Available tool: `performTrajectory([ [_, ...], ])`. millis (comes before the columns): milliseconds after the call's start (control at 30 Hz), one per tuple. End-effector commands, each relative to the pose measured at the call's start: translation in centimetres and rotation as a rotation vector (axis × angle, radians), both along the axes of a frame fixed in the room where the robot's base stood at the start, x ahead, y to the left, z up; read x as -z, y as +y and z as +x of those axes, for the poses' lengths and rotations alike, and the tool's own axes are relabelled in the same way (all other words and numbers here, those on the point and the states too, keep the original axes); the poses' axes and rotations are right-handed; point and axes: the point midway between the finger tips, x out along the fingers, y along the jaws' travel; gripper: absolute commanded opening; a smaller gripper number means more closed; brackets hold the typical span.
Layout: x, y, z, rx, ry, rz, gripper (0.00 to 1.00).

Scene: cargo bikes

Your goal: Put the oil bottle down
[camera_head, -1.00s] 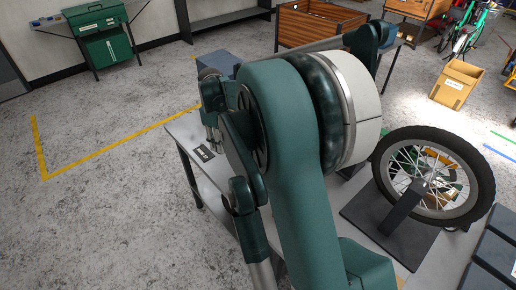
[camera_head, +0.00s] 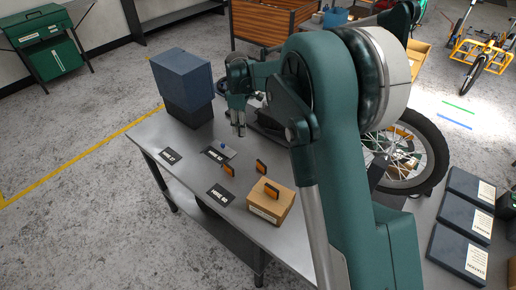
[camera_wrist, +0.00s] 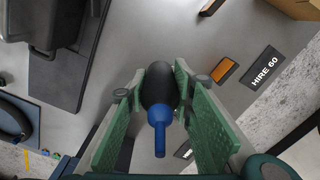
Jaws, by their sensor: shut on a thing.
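The oil bottle (camera_wrist: 160,90) has a dark body and a blue spout, and it lies between the green finger pads in the wrist view. My gripper (camera_wrist: 160,98) is shut on its body, with the spout towards the camera. In the head view my gripper (camera_head: 239,132) points down over the grey bench (camera_head: 190,215), behind a hire card (camera_head: 215,154). I cannot make out the bottle there. Whether its base touches the bench cannot be told.
Orange reflectors (camera_head: 229,169) (camera_head: 261,167), a cardboard box (camera_head: 270,203) and a card (camera_head: 221,194) lie in front. A blue-grey block (camera_head: 183,78) stands left; a wheel (camera_head: 425,150) stands right.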

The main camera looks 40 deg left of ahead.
Motion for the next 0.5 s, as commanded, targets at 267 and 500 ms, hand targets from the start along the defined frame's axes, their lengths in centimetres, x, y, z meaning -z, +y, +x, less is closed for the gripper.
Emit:
performTrajectory([
  [267, -0.1, -3.8, 5.1, -0.006, 0.0, 0.0, 0.11],
  [500, -0.1, -4.6, 6.1, -0.009, 0.0, 0.0, 0.11],
])
